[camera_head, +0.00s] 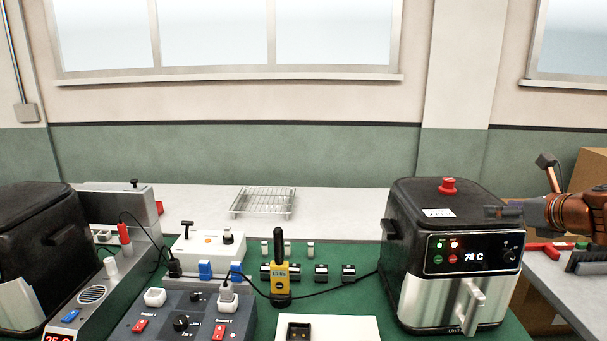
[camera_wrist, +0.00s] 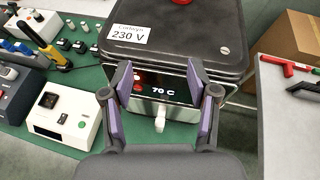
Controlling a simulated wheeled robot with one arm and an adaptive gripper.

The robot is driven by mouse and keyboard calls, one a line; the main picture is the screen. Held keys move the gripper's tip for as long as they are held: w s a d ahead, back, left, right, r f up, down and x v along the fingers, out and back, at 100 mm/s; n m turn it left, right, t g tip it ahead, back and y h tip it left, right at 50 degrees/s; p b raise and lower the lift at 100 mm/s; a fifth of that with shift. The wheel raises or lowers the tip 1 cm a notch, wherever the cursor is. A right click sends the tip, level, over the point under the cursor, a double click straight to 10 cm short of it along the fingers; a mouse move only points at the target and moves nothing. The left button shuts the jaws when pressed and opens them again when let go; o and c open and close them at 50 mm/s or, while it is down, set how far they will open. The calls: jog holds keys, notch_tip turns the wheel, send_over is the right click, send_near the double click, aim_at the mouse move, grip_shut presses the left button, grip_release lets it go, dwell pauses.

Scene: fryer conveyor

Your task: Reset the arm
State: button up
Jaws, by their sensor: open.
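My gripper (camera_wrist: 161,105) is open and empty in the wrist view, its two fingers framing the front display of the black and silver fryer (camera_wrist: 240,20). In the head view my gripper (camera_head: 503,212) reaches in from the right edge, at the upper right side of the fryer (camera_head: 445,290). I cannot tell whether it touches the fryer. The fryer has a red button on its lid, a lit display reading 70 C and a silver handle. A label on its lid reads 230 V in the wrist view.
A yellow handheld device (camera_head: 280,285), a control box with switches (camera_head: 185,320) and a wire rack (camera_head: 263,201) are left of the fryer. A second black fryer (camera_head: 40,240) stands far left. Right of the fryer, a side table (camera_head: 585,290) holds red and black tools beside a cardboard box (camera_head: 590,168).

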jog(key=s+a+f+n+g+y, duration=0.25)
jog(key=a+n, duration=0.25)
jog(key=a, duration=0.4)
jog(key=s+a+f+n+g+y, duration=0.1)
jog(key=a+f+n+g, duration=0.2)
jog(key=a, duration=0.5)
jog(key=s+a+f+n+g, duration=0.3)
jog(key=s+a+f+n, duration=0.4)
jog(key=s+a+n, duration=0.25)
jog(key=s+f+n+g+h, duration=0.2)
jog(key=s+n, duration=0.6)
jog(key=s, duration=0.4)
jog(key=s+f+n+g+h, duration=0.3)
jog(key=s+f+n, duration=0.4)
jog(key=s, duration=0.5)
jog(key=shift+a+f+n+g, duration=0.15)
jog(key=shift+a+n+g, duration=0.1)
jog(key=shift+n+g, duration=0.35)
